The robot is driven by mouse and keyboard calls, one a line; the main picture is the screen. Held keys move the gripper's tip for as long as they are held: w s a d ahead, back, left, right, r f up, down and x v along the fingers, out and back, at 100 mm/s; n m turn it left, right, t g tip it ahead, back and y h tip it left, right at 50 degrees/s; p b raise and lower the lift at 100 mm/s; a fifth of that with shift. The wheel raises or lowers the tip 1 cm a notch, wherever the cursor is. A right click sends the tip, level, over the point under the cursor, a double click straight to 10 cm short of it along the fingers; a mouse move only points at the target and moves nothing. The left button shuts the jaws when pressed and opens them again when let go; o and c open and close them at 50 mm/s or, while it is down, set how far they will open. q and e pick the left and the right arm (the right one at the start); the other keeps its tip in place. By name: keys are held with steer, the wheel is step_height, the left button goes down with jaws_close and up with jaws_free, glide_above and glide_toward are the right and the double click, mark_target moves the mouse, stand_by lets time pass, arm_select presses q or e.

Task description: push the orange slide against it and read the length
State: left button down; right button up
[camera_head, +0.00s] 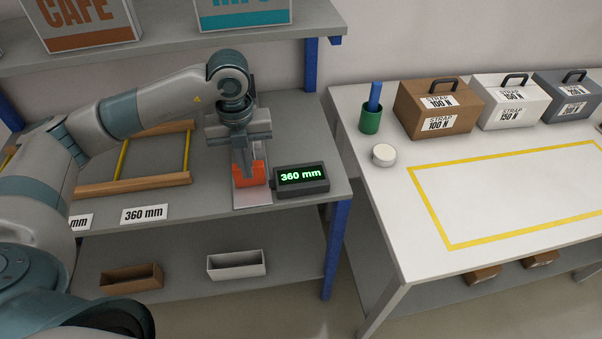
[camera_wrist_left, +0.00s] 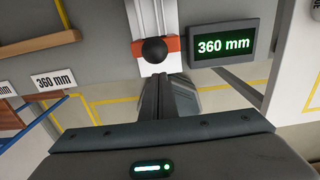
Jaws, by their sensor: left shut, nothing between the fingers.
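The orange slide (camera_head: 257,174) sits on a pale metal rail (camera_head: 252,197) on the grey bench. In the left wrist view the orange slide (camera_wrist_left: 173,44) carries a black round knob (camera_wrist_left: 154,50). The dark display (camera_head: 301,191) beside it reads 360 mm in green; it also shows in the left wrist view (camera_wrist_left: 222,45). My left gripper (camera_head: 245,172) is shut and empty, pointing down at the slide. In the left wrist view its fingertips (camera_wrist_left: 165,78) are close to the knob; I cannot tell whether they touch. My right gripper is out of view.
A wooden frame (camera_head: 133,187) with yellow rods lies left of the rail. A 360 mm label (camera_head: 144,214) is on the front edge. Bins (camera_head: 237,264) stand on the lower shelf. A white table (camera_head: 384,194) at right holds boxes (camera_head: 438,109) and a green cup (camera_head: 370,119).

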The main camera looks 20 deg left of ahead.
arm_select(q)
steer(key=shift+w+a, duration=0.1)
steer(key=shift+w, duration=0.15)
steer(key=shift+w+a+b, duration=0.4)
steer(key=shift+w, duration=0.2)
steer(key=shift+s+d, duration=0.1)
steer(key=shift+s, duration=0.05)
stand_by(0.9)
steer(key=shift+s+d, duration=0.2)
steer(key=shift+s, duration=0.2)
step_height(320, 180, up, 7)
steer(key=p, duration=0.3)
steer(key=shift+p, duration=0.4)
stand_by(0.3)
steer(key=shift+d, duration=0.1)
stand_by(0.4)
